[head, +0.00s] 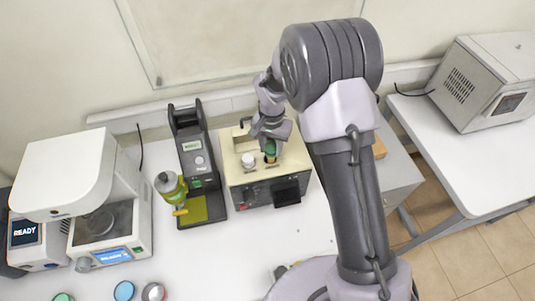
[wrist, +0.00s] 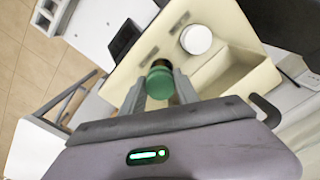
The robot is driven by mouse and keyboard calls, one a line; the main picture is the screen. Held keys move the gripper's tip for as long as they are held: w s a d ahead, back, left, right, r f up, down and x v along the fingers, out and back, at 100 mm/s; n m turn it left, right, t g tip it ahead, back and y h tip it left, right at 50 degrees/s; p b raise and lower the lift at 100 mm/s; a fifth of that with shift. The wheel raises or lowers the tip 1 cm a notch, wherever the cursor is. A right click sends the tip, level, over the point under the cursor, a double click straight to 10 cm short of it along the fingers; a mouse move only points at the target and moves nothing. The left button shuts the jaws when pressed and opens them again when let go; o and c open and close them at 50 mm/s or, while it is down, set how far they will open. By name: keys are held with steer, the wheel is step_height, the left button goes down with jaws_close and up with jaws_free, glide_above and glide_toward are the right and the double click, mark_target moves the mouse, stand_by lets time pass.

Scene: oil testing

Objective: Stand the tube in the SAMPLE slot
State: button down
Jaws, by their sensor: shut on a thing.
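My gripper (wrist: 160,88) is shut on the green-capped tube (wrist: 159,76), with one finger on each side just below the cap. In the head view my gripper (head: 268,136) reaches down from above onto the beige device (head: 236,181), and the green cap (head: 270,149) shows under it. The tube is over the device's top, beside a white-capped tube (wrist: 197,39). I cannot tell how far the tube's lower end is inside a slot, as the cap and fingers hide it. The small slot labels are not legible.
The white cap (head: 248,160) is close on the left. A dark instrument (head: 198,160) with a green-yellow piece (head: 171,187) stands left of the device. A white analyser (head: 100,195) is farther left. Several round-capped items (head: 124,291) lie in front.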

steer(key=f, duration=0.3)
steer(key=shift+a, duration=0.2)
steer(key=shift+f, duration=0.4)
steer(key=c, duration=0.9)
jaws_free()
steer(key=shift+r, duration=0.1)
